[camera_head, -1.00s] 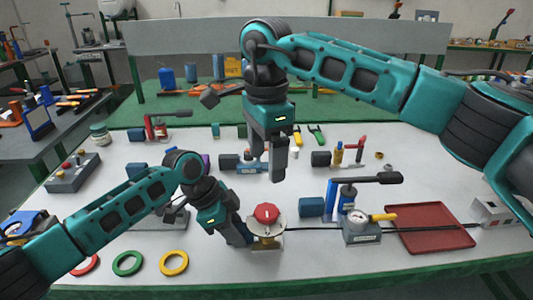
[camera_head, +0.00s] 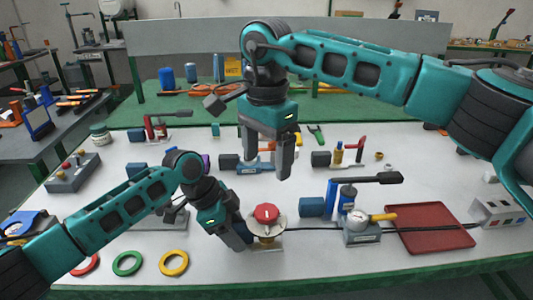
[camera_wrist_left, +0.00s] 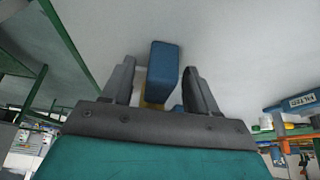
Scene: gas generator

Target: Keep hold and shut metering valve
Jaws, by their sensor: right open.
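The metering valve has a red round knob (camera_head: 266,213) on a pale disc and a small stand, near the front middle of the white table in the head view. My left gripper (camera_head: 245,242) is low at the valve's left side. In the left wrist view a blue block (camera_wrist_left: 163,73) lies between the left fingers (camera_wrist_left: 160,75), close to the right-hand finger; it appears to be the valve's handle, hidden in the head view. My right gripper (camera_head: 268,168) is open and empty, pointing down above and behind the red knob.
A blue clamp tool (camera_head: 252,164) lies behind the right fingers. A gauge unit (camera_head: 361,231) and a red tray (camera_head: 430,226) are to the right. A green ring (camera_head: 127,263) and a yellow ring (camera_head: 174,263) lie at the front left.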

